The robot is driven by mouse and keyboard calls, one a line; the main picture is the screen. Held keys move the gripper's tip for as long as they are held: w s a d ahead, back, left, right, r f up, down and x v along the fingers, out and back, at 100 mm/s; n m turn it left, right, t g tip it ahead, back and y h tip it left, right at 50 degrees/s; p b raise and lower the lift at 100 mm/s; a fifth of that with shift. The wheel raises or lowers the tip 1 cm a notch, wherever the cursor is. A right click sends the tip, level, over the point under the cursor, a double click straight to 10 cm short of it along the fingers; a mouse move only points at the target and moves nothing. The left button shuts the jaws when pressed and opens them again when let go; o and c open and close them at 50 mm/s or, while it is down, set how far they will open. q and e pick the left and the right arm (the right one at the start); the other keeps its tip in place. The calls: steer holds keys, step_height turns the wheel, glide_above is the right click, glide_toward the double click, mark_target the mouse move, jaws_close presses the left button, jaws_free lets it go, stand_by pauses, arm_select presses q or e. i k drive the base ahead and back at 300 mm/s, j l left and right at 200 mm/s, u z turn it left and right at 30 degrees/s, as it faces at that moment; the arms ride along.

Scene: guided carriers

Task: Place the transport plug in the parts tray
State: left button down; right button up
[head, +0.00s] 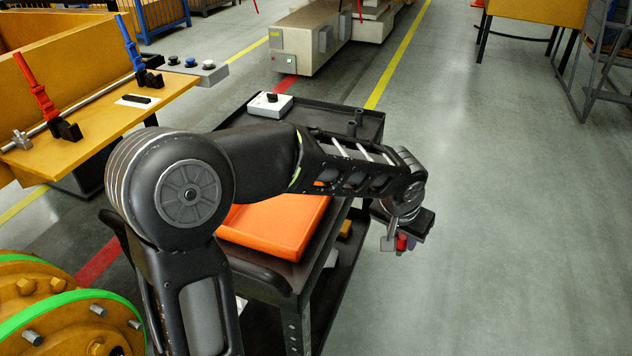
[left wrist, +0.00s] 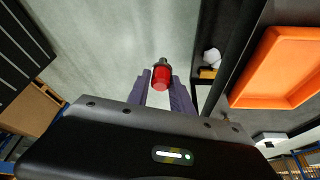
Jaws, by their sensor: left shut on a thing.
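A red plug with a dark end, which I take for the transport plug (head: 402,243), is between the fingers of my left gripper (head: 398,243). The gripper is shut on it and holds it above the floor, to the right of the black cart. The plug also shows in the left wrist view (left wrist: 161,78), between the two fingertips. The orange parts tray (head: 270,245) lies on the cart's top, left of the gripper and partly hidden behind my left arm. The tray also shows at the right of the left wrist view (left wrist: 285,68). My right gripper is not in view.
The black cart (head: 362,122) has raised edges and carries a white box with a black knob (head: 270,106) and dark pegs at its far end. A yellow bench (head: 115,125) with red and blue clamps stands left. Open floor lies right of the cart.

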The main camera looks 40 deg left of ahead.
mark_target(287, 215)
steer(key=i, duration=1.25)
steer(key=u, duration=1.1)
